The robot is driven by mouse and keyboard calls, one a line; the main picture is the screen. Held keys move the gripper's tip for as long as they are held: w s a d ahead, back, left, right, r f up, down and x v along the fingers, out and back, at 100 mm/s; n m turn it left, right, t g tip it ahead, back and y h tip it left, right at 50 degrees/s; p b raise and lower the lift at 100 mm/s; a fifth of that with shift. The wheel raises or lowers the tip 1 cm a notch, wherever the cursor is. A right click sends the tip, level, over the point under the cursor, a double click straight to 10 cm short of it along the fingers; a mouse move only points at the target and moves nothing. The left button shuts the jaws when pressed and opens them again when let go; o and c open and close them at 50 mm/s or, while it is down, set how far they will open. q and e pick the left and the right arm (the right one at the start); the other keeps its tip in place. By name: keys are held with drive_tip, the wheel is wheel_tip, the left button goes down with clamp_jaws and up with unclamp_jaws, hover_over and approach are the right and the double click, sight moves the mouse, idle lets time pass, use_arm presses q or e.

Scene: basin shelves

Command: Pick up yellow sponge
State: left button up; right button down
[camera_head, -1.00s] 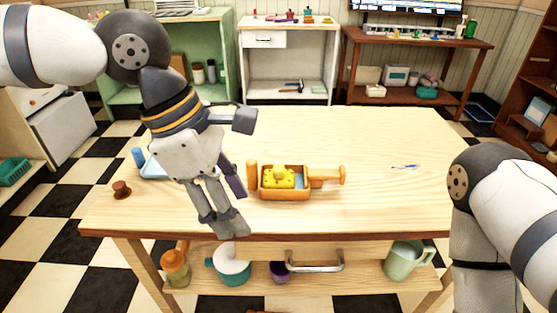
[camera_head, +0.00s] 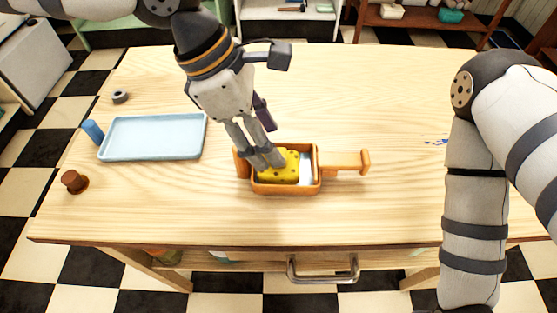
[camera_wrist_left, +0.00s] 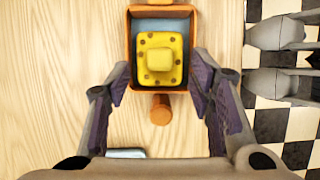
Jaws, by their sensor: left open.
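The yellow sponge (camera_head: 291,172), dotted with dark spots, lies in a small orange-brown wooden box (camera_head: 291,190). In the left wrist view the sponge (camera_wrist_left: 148,76) has a yellow raised block on top and sits against the box's near end. My left gripper (camera_head: 264,152) is above the box's left part, and its fingers hide part of the sponge in the head view. In the left wrist view the jaws (camera_wrist_left: 160,80) are spread to either side of the box's near end, with nothing between them gripped. My right arm is at the right; its gripper is out of view.
The box has a peg handle (camera_head: 348,166) on the right and a wooden cylinder (camera_head: 241,164) on the left. A light blue tray (camera_head: 150,140), blue cylinder (camera_head: 93,132), brown knob (camera_head: 72,180) and grey ring (camera_head: 120,96) are left. The table's back right is mostly clear.

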use_arm(q)
drive_tip(key=x, duration=0.3)
drive_tip(key=shift+d+f, duration=0.1)
drive_tip(key=shift+d, duration=0.1)
drive_tip(key=c, duration=1.1)
drive_tip(key=shift+c, duration=0.2)
